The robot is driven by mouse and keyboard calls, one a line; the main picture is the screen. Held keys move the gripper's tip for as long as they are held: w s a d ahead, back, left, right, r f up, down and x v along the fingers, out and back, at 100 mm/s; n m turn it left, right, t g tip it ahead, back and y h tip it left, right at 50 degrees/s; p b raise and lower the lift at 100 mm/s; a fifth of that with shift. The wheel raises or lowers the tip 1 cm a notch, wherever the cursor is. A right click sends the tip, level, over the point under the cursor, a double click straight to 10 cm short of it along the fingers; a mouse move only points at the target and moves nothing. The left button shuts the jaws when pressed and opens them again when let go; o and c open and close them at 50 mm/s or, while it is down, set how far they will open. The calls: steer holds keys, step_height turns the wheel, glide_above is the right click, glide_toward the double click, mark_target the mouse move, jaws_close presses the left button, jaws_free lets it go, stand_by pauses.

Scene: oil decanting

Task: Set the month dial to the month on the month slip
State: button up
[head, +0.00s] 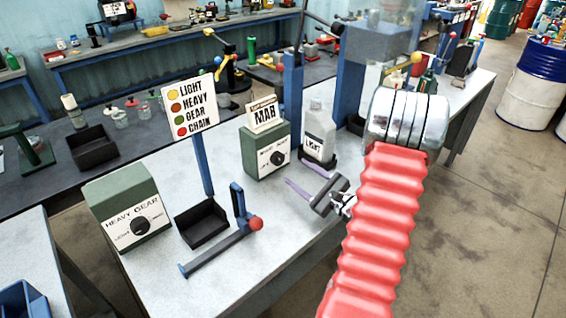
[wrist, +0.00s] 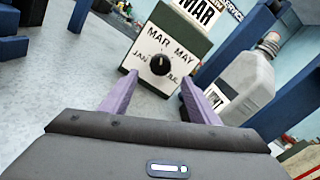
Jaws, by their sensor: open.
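The month box (head: 267,150) is green with a white face and stands on the bench in the head view. Its black month dial (wrist: 159,66) is near the centre of the wrist view, with MAR and MAY above it and JAN at lower left. The dial's pale mark appears to point up, between MAR and MAY; the exact setting is hard to tell. The month slip (head: 263,115) stands on top of the box; in the wrist view the slip (wrist: 203,12) reads MAR. My gripper (wrist: 157,84) is open and empty, its purple fingers short of the dial, one either side in view.
A bottle labelled LIGHT (head: 319,133) stands close right of the month box. A second green dial box (head: 128,212), a colour-code sign (head: 190,108), a black tray (head: 203,224) and a blue lever with a red knob (head: 256,223) are to the left. Blue posts rise behind.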

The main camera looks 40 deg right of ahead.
mark_target(281, 161)
steer(key=w, duration=0.8)
steer(key=shift+w+a, duration=0.1)
steer(key=shift+w, duration=0.3)
steer(key=shift+c, duration=0.2)
steer(key=c, duration=1)
steer(key=shift+m, duration=0.9)
steer(key=o, duration=1)
steer(key=shift+o, duration=0.2)
